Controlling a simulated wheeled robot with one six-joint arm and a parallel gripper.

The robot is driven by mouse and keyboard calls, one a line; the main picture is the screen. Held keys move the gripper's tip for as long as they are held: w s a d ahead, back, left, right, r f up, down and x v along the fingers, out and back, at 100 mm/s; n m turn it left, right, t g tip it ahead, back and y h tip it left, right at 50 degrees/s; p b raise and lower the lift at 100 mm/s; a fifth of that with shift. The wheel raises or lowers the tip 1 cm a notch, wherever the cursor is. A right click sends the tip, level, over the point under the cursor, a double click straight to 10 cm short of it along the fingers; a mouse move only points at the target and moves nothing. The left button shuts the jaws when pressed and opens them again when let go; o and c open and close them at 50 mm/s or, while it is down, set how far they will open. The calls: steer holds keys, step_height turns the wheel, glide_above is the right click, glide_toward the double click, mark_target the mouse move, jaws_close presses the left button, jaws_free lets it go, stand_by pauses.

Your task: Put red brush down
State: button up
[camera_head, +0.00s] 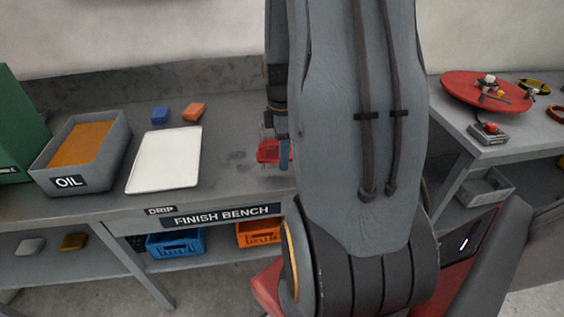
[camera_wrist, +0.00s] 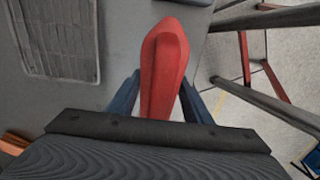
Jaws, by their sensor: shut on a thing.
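The red brush (camera_wrist: 165,62) is between the two blue fingers of my gripper (camera_wrist: 160,100) in the wrist view. Its long red body points away from the wrist, and the fingers are shut on it. In the head view the red brush (camera_head: 268,152) shows at the left edge of my arm, over the right part of the finish bench (camera_head: 225,190). My gripper (camera_head: 283,152) is partly hidden there by the arm. I cannot tell whether the brush touches the bench top.
A white tray (camera_head: 165,160), a blue block (camera_head: 160,114), an orange block (camera_head: 194,112) and an oil bin (camera_head: 112,160) stand left on the bench. Bare bench top lies right of the tray. A second table with a red disc (camera_head: 462,88) stands at the right.

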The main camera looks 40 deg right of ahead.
steer(key=shift+f+p, duration=0.3)
steer(key=shift+f, duration=1.55)
steer(key=shift+f, duration=0.1)
steer(key=o, duration=1.2)
step_height(320, 180, up, 11)
steer(key=shift+f+b, duration=0.2)
steer(key=shift+b, duration=0.8)
steer(key=shift+r, duration=0.8)
steer(key=s+a+m, duration=0.1)
steer(key=a+m, duration=0.3)
steer(key=a, duration=0.3)
steer(key=s+a+f+m, duration=0.1)
steer(key=a+m, duration=0.3)
steer(key=a, duration=0.4)
steer(key=s+a+f+m+t, duration=0.1)
steer(key=a+m, duration=0.2)
steer(key=a, duration=0.5)
steer(key=shift+s+a+f+m, duration=0.1)
steer(key=shift+a+f+m, duration=0.1)
steer(key=shift+m, duration=0.2)
